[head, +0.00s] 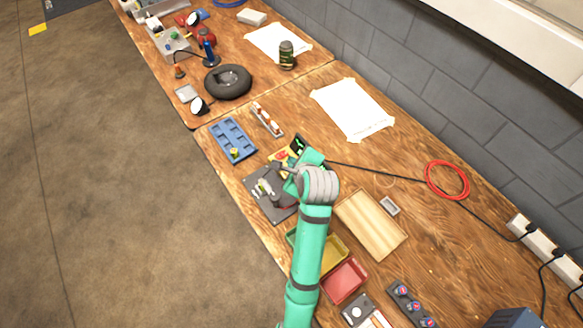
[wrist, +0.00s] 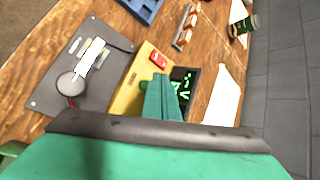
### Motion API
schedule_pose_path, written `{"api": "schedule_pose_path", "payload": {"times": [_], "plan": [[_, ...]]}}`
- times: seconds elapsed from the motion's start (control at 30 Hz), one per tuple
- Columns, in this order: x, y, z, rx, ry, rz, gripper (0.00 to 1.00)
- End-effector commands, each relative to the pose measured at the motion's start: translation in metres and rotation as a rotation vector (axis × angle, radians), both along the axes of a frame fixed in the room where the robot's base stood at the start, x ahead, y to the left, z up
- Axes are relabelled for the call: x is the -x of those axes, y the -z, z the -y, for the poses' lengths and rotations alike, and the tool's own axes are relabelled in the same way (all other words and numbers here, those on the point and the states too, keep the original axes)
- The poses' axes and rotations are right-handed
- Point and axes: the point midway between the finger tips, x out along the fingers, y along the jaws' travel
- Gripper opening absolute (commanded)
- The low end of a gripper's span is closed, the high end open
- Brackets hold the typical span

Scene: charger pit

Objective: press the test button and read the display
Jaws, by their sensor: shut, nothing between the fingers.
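The yellow tester (head: 275,156) lies on the wooden bench, with a red button (wrist: 159,59) and a dark display (wrist: 185,78) with lit green segments. The display also shows in the head view (head: 300,145). My fingers hide part of it, so I cannot read the value. My gripper (wrist: 162,84) is shut and empty over the tester, between its yellow face and the display. A green patch (wrist: 147,85) shows beside the fingertips; I cannot tell whether it is a button. I cannot tell whether the fingertips touch the tester.
A dark grey mat (wrist: 48,85) with a round gauge-like part (wrist: 70,84) and small pieces lies left of the tester. A blue tray (head: 232,139) and a rack (head: 267,119) stand beyond. A wooden board (head: 371,223) and a black cable (head: 385,172) lie to the right.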

Motion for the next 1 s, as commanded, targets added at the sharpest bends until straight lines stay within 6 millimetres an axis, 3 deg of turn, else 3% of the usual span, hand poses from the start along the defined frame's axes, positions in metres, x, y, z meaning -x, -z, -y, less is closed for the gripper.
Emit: {"api": "schedule_pose_path", "payload": {"times": [0.23,1.0], "plan": [[0.0004,0.0124,0.0016,0.000,0.003,0.001,0.00],[0.0002,0.0129,0.0004,0.000,0.001,0.001,0.00]]}}
